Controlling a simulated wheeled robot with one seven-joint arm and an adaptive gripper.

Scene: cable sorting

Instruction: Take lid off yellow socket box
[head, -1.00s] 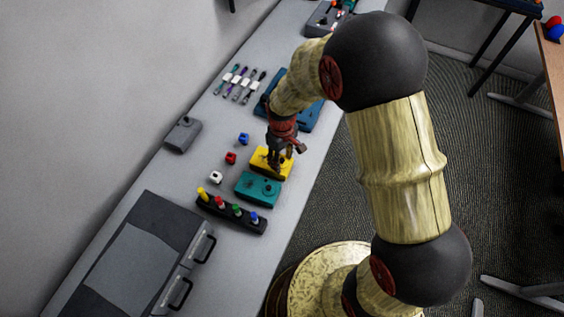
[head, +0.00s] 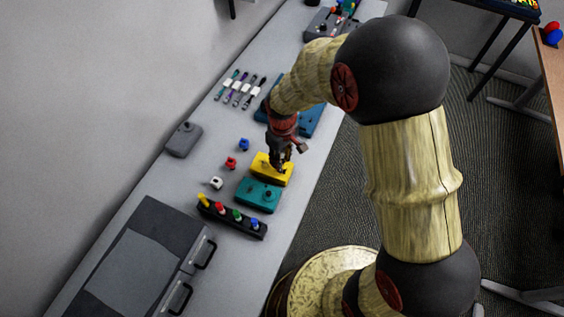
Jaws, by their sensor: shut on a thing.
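The yellow socket box (head: 264,173) stands on the grey bench, just behind the teal box. My gripper (head: 277,168) is right at the top of the yellow box, pointing down, with its fingers shut on the lid. The fingers hide the part of the lid that they hold. I cannot tell whether the lid is raised from the box or still seated.
A teal box (head: 258,195) stands close in front, then a black rack (head: 232,219) with coloured pegs. Blue, red and white small blocks (head: 230,162) lie to the left. A blue box (head: 309,120) is behind.

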